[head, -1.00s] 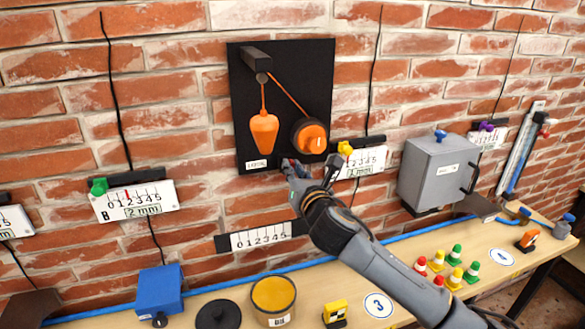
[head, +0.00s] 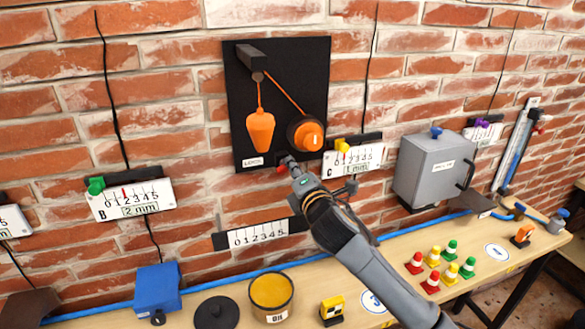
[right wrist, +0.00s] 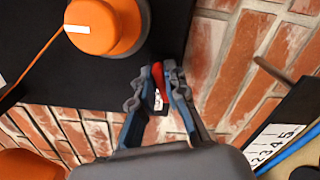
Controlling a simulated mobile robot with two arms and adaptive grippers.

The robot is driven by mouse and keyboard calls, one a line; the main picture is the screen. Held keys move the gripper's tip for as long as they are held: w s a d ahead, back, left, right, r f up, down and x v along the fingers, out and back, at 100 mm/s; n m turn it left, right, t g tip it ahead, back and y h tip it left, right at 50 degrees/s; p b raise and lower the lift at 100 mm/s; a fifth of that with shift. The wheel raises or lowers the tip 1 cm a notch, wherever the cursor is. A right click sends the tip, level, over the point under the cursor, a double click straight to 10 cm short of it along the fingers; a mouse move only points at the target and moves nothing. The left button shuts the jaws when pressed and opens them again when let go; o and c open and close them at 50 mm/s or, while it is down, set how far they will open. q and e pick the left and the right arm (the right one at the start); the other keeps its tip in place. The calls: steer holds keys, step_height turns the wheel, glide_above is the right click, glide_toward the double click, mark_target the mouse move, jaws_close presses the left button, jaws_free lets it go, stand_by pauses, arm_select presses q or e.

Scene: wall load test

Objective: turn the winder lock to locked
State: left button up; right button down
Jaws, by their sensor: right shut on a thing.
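The winder is a black board (head: 238,110) on the brick wall, with an orange drum (head: 306,134) and an orange weight (head: 260,130) hanging on a cord. A small red lever (head: 281,169) shows at the board's lower edge, below the drum. My right gripper (head: 287,161) is at this lever. In the right wrist view the gripper (right wrist: 157,72) has its fingers closed in around the red lever (right wrist: 155,128), which is partly hidden between them. A white label (head: 253,162) is left of the gripper; its text is too small to read surely. My left gripper is out of view.
Gauge C (head: 352,160) is close to the right of my gripper, and a scale strip (head: 258,235) is below it. A grey box (head: 432,168) is further right. The bench (head: 410,262) below carries small cones, a tin (head: 271,292) and a blue box (head: 158,288).

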steer(key=m, duration=0.4)
steer(key=shift+d+f+m, duration=0.1)
steer(key=shift+f+m, duration=0.05)
steer(key=shift+m, duration=0.15)
stand_by(0.5)
steer(key=c, duration=1.4)
jaws_free()
steer(key=shift+w+f, duration=0.1)
steer(key=shift+o, duration=0.2)
steer(key=v, duration=1.2)
